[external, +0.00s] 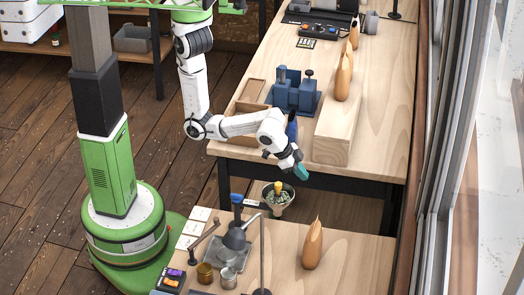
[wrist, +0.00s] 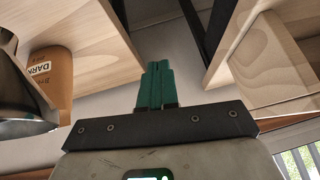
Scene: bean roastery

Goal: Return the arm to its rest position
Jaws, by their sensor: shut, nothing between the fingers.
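My gripper (external: 300,172) has teal fingers and hangs in the gap between the two wooden benches, just off the front edge of the far bench. It is empty. In the wrist view my gripper (wrist: 155,68) has its fingers pressed together, with nothing between them. My white and black arm (external: 228,125) reaches down from the green column top and bends to the right toward this gap.
The far bench (external: 375,110) holds a blue clamp device (external: 296,95) and a wooden block (external: 338,135). A funnel-like container (external: 278,205) sits below my gripper.

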